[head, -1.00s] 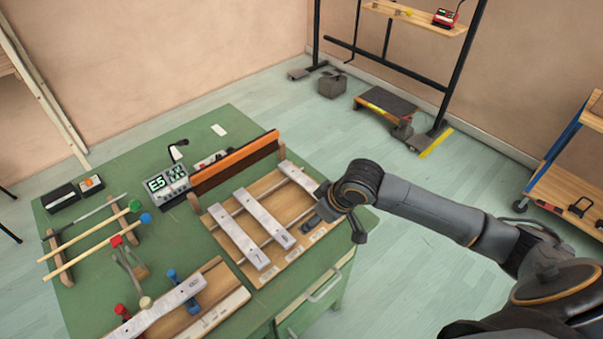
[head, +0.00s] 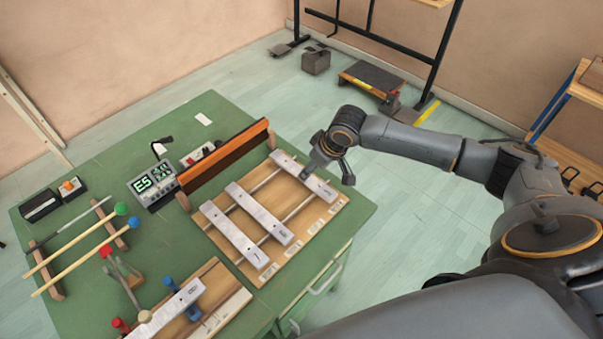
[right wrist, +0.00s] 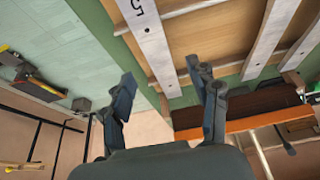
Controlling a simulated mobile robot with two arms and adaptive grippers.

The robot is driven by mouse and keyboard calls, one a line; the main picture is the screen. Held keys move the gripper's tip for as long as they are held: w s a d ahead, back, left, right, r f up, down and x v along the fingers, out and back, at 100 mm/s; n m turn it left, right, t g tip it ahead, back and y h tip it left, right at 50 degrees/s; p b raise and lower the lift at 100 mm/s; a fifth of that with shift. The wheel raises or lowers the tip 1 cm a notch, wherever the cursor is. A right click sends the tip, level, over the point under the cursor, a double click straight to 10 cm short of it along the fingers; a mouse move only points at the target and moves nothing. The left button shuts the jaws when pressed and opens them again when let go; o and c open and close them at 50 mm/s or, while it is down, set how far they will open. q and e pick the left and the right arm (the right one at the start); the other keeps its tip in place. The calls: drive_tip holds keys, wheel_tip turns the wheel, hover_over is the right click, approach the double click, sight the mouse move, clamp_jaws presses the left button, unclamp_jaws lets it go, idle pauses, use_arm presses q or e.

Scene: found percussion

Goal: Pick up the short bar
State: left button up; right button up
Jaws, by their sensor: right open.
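Three grey metal bars lie side by side across two rails on a wooden board (head: 312,222). The rightmost bar (head: 290,166) looks the shortest and appears to be the short bar. In the right wrist view this bar (right wrist: 148,40) carries a "5", and its end points between my fingers. My right gripper (head: 322,160) is just above and beside this bar in the head view, hiding part of it. In the right wrist view the gripper (right wrist: 166,92) is open and empty, its fingers on either side of the bar's line. Contact cannot be told. My left gripper is out of view.
An orange-topped upright board (head: 225,155) stands behind the bars. Left of it are a display box reading E5 (head: 150,186) and mallets on a rack (head: 80,250). Another bar (head: 165,312) lies on a front stand. The green table (head: 100,185) ends just right of the bars.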

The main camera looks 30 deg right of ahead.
drive_tip(key=shift+w+a+f, duration=0.1)
drive_tip(key=shift+w+f, duration=0.2)
drive_tip(key=shift+f, duration=0.3)
drive_tip(key=p+x, duration=0.1)
drive_tip(key=x, duration=0.2)
drive_tip(key=shift+w+f, duration=0.15)
drive_tip(key=shift+w, duration=0.05)
drive_tip(key=shift+f, duration=0.15)
drive_tip(key=shift+c, duration=0.7)
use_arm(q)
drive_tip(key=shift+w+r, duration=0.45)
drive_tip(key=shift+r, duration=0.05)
use_arm(e)
clamp_jaws()
